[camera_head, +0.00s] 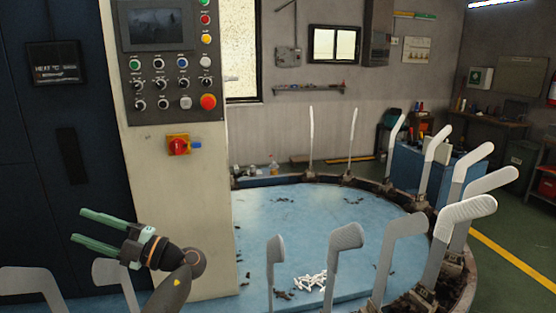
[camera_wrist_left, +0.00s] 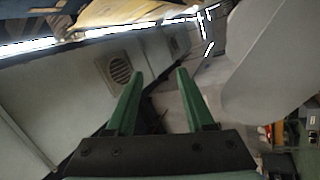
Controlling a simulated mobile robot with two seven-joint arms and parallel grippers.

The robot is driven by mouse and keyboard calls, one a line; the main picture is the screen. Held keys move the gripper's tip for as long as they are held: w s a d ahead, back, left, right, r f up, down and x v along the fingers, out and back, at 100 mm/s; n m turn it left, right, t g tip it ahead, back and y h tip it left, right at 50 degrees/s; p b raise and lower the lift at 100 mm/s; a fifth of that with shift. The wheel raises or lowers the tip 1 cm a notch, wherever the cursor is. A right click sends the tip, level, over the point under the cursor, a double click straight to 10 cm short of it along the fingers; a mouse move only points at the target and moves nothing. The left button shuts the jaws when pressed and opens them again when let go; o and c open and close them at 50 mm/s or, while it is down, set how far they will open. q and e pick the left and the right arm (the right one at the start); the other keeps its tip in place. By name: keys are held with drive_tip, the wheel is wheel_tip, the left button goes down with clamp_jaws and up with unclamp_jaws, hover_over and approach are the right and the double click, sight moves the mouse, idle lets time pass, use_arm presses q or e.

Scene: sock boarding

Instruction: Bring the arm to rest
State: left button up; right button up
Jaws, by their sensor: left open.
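My left gripper (camera_head: 88,230) is at the lower left of the head view, in front of the dark blue cabinet. Its two green fingers point left and are apart, with nothing between them. In the left wrist view the green fingers (camera_wrist_left: 156,92) also stand apart and empty. No right gripper shows in either view.
A control panel (camera_head: 168,60) with buttons stands behind my left gripper. A round blue table (camera_head: 320,215) carries upright sock-boarding forms (camera_head: 345,240) around its rim, some with pale socks. Small white pieces (camera_head: 309,282) lie on it. A form stands near my gripper's lower side.

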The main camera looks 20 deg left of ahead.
use_arm(q)
drive_tip(key=w+f+m+t+h, duration=0.3)
drive_tip(key=w+f+m+t, duration=0.2)
drive_tip(key=w+m+t, duration=0.45)
drive_tip(key=w+f+m+t+h, duration=0.3)
drive_tip(key=w+f+m+t, duration=0.25)
drive_tip(key=m, duration=0.65)
drive_tip(key=w+d+m+t+h, duration=0.5)
drive_tip(key=w+d+m+h, duration=0.1)
drive_tip(key=d+m+h, duration=0.15)
drive_tip(key=w+d+m+t+h, duration=0.5)
drive_tip(key=w+d+m+h, duration=0.1)
drive_tip(key=d+m, duration=0.3)
drive_tip(key=s+d+f+g+h+b, duration=0.15)
drive_tip(key=s+d+f, duration=0.35)
drive_tip(key=s+f, duration=0.55)
drive_tip(key=s+d+f+g+h, duration=0.1)
drive_tip(key=s+d+f+g, duration=0.35)
drive_tip(key=f, duration=0.95)
drive_tip(key=s+d+f, duration=0.3)
drive_tip(key=s, duration=0.5)
drive_tip(key=s+d+f+g+h+b, duration=0.1)
drive_tip(key=s+d+f, duration=0.2)
drive_tip(key=s, duration=0.6)
drive_tip(key=s+d+f+g, duration=0.1)
drive_tip(key=s+f, duration=0.3)
drive_tip(key=s, duration=0.5)
drive_tip(key=shift+d+h, duration=0.4)
drive_tip(key=shift+d, duration=0.5)
